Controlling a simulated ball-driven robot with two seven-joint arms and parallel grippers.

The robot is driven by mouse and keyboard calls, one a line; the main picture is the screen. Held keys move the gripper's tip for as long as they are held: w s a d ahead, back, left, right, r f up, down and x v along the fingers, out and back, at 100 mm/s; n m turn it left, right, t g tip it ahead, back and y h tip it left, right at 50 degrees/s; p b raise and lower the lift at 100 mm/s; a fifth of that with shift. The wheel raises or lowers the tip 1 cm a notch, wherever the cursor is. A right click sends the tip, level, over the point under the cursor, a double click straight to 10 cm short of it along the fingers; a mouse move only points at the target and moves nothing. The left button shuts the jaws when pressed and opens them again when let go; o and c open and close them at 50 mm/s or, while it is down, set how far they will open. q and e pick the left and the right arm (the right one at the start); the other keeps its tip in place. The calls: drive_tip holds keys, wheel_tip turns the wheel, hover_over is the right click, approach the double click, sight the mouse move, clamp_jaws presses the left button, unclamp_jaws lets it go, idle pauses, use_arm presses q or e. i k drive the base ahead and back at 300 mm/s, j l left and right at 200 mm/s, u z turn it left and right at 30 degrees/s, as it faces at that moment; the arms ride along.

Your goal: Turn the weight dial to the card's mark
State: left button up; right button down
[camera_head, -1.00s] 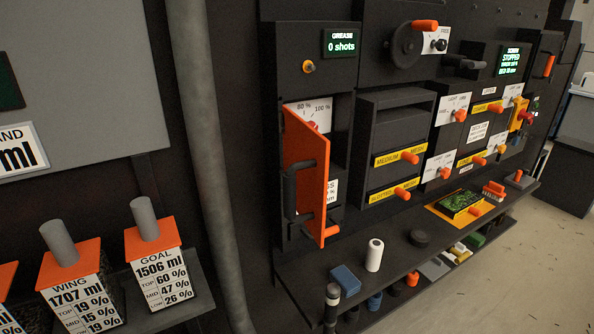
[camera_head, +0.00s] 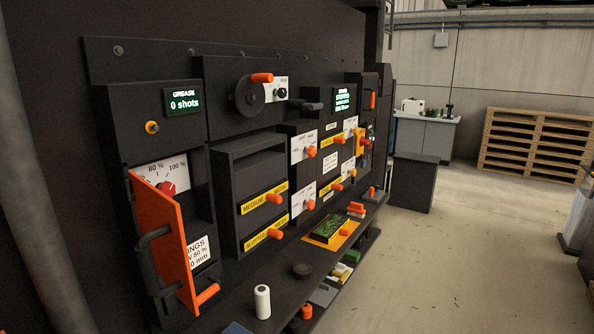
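A dial plate (camera_head: 180,169) with "80 %" and "100 %" marks sits in the recess behind an open orange door (camera_head: 162,235). Its red knob (camera_head: 168,187) shows just past the door's edge, and the door hides the left part of the scale. I cannot read where the pointer stands, and no weight label is legible. Below the dial, a white card (camera_head: 199,251) ends in "INGS" and shows "80 %" and "0 mm"; its left side is hidden by the door. Neither gripper is in view.
Other white plates with orange knobs (camera_head: 311,151) are on the panel to the right. A shelf runs below, holding a white cylinder (camera_head: 262,302), a black puck (camera_head: 302,270) and a yellow tray (camera_head: 345,239). Open floor (camera_head: 450,250) lies right; a pallet (camera_head: 533,146) stands behind.

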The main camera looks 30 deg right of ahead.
sight(166, 187)
drive_tip(key=l+u, duration=0.25)
drive_tip(key=l, duration=0.45)
drive_tip(key=l+u, duration=0.25)
drive_tip(key=l, duration=0.4)
